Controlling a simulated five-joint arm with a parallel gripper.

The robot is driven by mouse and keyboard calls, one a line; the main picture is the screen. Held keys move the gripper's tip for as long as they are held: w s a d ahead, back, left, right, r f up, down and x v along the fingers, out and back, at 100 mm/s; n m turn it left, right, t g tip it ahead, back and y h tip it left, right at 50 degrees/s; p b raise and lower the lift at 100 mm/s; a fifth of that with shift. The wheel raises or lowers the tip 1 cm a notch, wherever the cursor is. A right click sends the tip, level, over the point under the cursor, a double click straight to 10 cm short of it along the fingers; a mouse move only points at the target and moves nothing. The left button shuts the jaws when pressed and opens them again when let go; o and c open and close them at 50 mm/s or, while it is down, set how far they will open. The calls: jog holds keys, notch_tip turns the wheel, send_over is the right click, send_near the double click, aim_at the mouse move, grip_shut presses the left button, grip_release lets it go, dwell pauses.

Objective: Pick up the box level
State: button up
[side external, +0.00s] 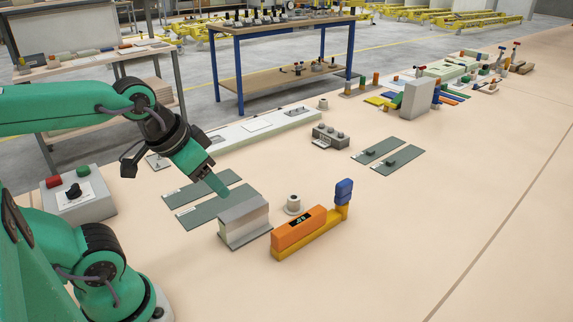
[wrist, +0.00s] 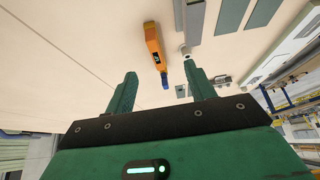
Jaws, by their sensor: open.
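My gripper (side external: 217,183) is open and empty, above and to the left of the orange block, near the grey metal block. Its two spread fingers show in the wrist view (wrist: 162,82). In the side view the fingers overlap, so their gap is hidden.
A grey metal block (side external: 243,220) stands just left of the orange block. A small grey cylinder (side external: 293,204) is behind it. Dark green plates (side external: 200,187) lie farther left. A control box (side external: 78,197) stands by my base. The bench to the right is clear.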

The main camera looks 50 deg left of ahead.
jog(key=shift+w, duration=0.1)
jog(key=g, duration=0.5)
send_over(298, 221)
jog(key=f, duration=1.1)
jog(key=shift+s+d+f, duration=0.1)
jog(key=shift+s+f, duration=0.05)
jog(key=shift+s, duration=0.1)
jog(key=shift+w+d+f+g, duration=0.1)
jog(key=shift+w+f+g, duration=0.25)
jog(key=shift+f, duration=0.2)
jog(key=shift+f, duration=0.1)
jog(key=shift+f, duration=1.2)
jog(key=shift+f, duration=0.1)
jog(key=shift+s+a+f, duration=0.1)
jog(key=shift+f, duration=1.15)
jog(key=shift+a+f, duration=0.1)
jog(key=shift+f, duration=1.15)
